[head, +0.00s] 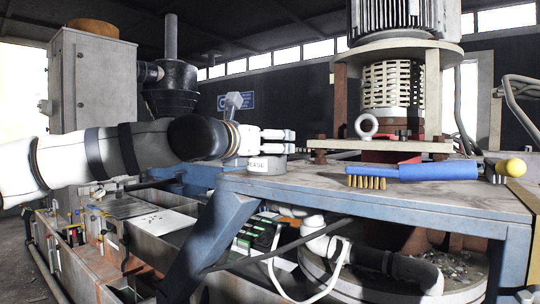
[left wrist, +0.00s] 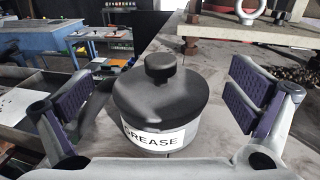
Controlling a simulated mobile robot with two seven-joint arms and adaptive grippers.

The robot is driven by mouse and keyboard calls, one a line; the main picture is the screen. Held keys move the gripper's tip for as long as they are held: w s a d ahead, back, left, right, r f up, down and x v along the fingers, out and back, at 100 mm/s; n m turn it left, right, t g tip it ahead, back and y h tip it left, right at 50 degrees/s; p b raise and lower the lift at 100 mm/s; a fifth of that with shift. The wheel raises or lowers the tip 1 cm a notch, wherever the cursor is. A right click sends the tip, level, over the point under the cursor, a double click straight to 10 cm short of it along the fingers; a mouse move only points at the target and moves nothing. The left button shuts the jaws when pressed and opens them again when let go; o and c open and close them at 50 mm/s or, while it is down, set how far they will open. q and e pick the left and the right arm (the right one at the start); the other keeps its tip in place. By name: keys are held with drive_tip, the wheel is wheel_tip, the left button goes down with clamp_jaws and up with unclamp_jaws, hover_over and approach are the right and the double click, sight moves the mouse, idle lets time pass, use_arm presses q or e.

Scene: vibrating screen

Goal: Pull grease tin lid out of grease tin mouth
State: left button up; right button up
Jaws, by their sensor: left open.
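The grease tin (head: 267,166) stands on the grey table top near its left end, its GREASE label partly visible in the head view. In the left wrist view the tin (left wrist: 160,138) is upright, with the dark lid (left wrist: 130,95) and its round knob (left wrist: 160,66) seated on top. My left gripper (head: 280,141) comes in from the left at the tin's upper part and hides the lid in the head view. In the wrist view its open fingers (left wrist: 165,98) stand on both sides of the tin, with gaps. My right gripper does not show.
A blue-handled brush (head: 425,171) lies right of the tin. A metal eye ring (head: 366,126) and the screen's wooden base plate (head: 385,146) stand behind it. A yellow knob (head: 512,167) is at the far right. Bare table (head: 320,180) lies between tin and brush.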

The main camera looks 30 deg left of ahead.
use_arm(q)
drive_tip(key=shift+w+r, duration=0.15)
drive_tip(key=shift+w, duration=0.25)
drive_tip(key=shift+s, duration=0.1)
drive_tip(key=c, duration=1.7)
